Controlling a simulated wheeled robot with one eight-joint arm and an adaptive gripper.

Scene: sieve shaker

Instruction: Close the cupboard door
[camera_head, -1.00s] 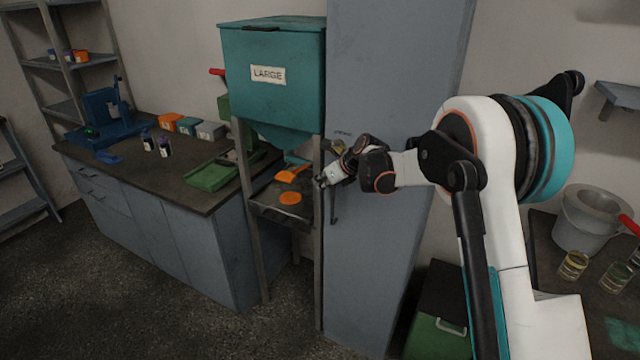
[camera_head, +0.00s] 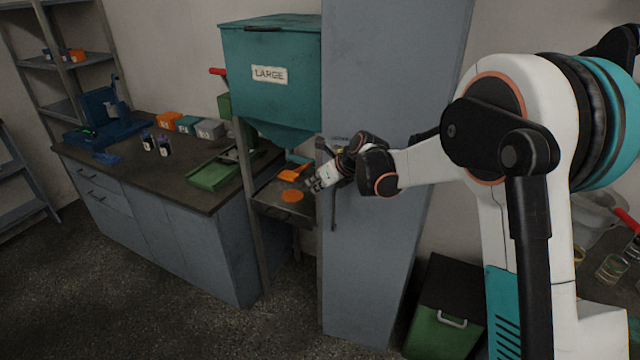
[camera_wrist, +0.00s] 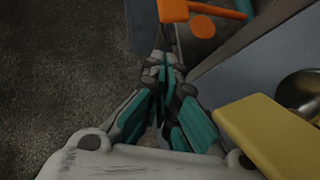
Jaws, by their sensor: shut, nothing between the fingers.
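The tall grey cupboard (camera_head: 385,75) stands in the middle of the head view. Its front looks nearly flush, and I cannot tell whether the door is fully closed. A dark vertical handle (camera_head: 334,208) shows near its left edge, just below my gripper. My gripper (camera_head: 312,186) is shut and empty, pointing left across the cupboard's left edge. In the wrist view my gripper's fingertips (camera_wrist: 168,68) are together. A grey panel (camera_wrist: 240,72) lies right of them; a yellow flat piece (camera_wrist: 270,130) and a shiny round metal part (camera_wrist: 300,90) are closer. My wrist hides part of the cupboard front.
A teal hopper (camera_head: 270,45) marked LARGE stands on legs left of the cupboard, with an orange scoop (camera_head: 293,173) and orange disc (camera_head: 292,196) beneath. A workbench (camera_head: 115,165) is further left. A green bin (camera_head: 435,330) stands on the right. The left floor is clear.

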